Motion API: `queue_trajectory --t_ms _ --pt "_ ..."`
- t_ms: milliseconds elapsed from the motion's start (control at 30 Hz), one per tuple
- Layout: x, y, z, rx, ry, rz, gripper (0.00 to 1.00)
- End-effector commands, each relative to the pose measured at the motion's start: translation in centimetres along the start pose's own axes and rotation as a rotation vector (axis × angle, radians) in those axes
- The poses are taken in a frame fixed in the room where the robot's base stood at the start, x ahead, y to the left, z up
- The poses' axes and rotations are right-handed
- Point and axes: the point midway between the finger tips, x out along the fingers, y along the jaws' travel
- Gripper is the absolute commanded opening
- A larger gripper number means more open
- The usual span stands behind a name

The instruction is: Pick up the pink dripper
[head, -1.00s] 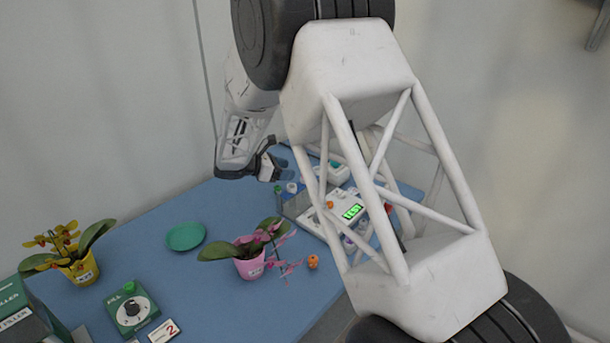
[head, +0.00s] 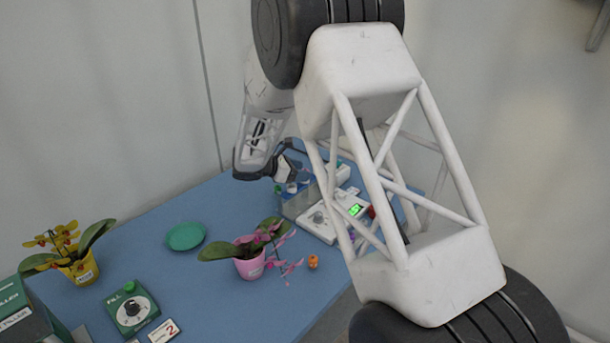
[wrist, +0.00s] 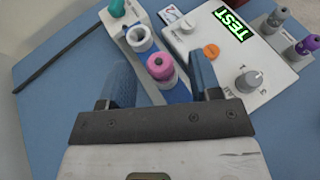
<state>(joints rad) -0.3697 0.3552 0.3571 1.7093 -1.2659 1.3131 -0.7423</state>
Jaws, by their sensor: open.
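The pink dripper (wrist: 160,66) stands in a white and blue rack (wrist: 180,93) in the wrist view, its round pink top facing my camera. My gripper (wrist: 159,80) is open. Its two blue fingers reach to the left and right of the pink dripper, with gaps on both sides. I cannot tell how far the fingertips are above it. In the head view my gripper (head: 287,172) is over the far part of the table, at the rack. The pink dripper cannot be made out there.
A white-topped dripper (wrist: 139,38) and a green-topped one (wrist: 117,8) share the rack. A white TEST device (wrist: 222,60) with knobs stands to the right; purple drippers (wrist: 307,44) are beyond. A pink-potted orchid (head: 250,266) and green saucer (head: 186,236) are nearer; table between is clear.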

Motion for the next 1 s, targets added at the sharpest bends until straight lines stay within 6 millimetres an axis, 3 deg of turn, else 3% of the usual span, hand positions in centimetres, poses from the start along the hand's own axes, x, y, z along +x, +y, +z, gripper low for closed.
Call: queue_trajectory --t_ms 633,900,1000 --pt "0.37 0.01 -0.02 0.000 0.000 0.000 0.56" --pt "0.37 0.01 -0.02 0.000 0.000 0.000 0.15" --pt "0.37 0.01 -0.02 0.000 0.000 0.000 0.05"
